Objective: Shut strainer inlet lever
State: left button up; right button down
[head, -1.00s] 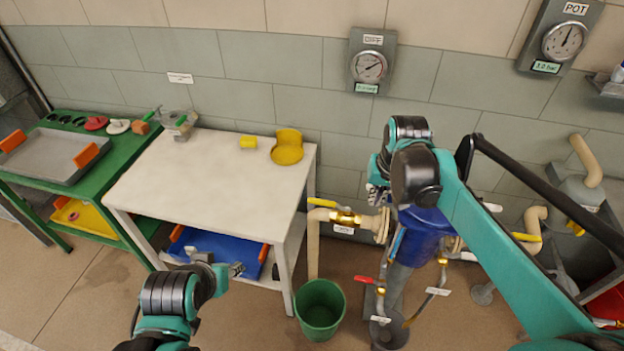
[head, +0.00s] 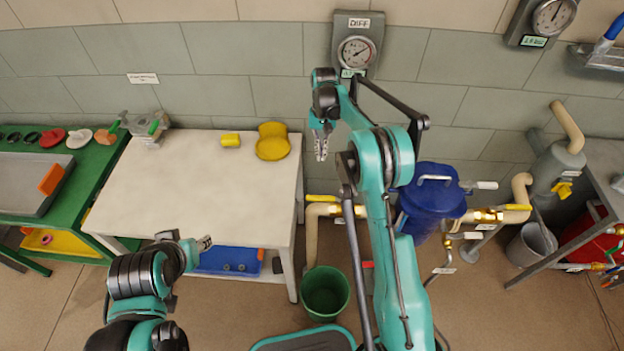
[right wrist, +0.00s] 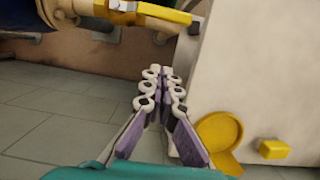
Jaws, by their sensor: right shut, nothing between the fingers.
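The blue strainer (head: 432,205) stands right of the white table. A yellow lever (head: 322,198) lies along the beige pipe on its left side, roughly level; the valve under it is partly hidden by my right arm. A yellow lever also shows at the top of the right wrist view (right wrist: 165,14), beyond the fingertips and apart from them. My right gripper (head: 321,150) is shut and empty, above and behind that left lever in the picture, near the table's right edge. My left gripper (head: 204,243) is in front of the table; its jaws are too small to judge.
The white table (head: 190,185) holds a yellow scoop (head: 272,142) and a small yellow block (head: 230,140). A green bucket (head: 325,293) stands on the floor below the pipe. A DIFF gauge (head: 357,50) hangs behind.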

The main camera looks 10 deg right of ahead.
aim_at(328, 199)
jog(key=shift+w+f, duration=0.1)
jog(key=shift+f, duration=0.05)
jog(key=s+a+f+b, duration=0.2)
jog(key=s+f+b, duration=0.2)
jog(key=f, duration=0.5)
jog(key=shift+s+f+b, duration=0.3)
jog(key=shift+s+f, duration=0.05)
jog(key=shift+s, duration=0.75)
jog(key=shift+s, duration=0.1)
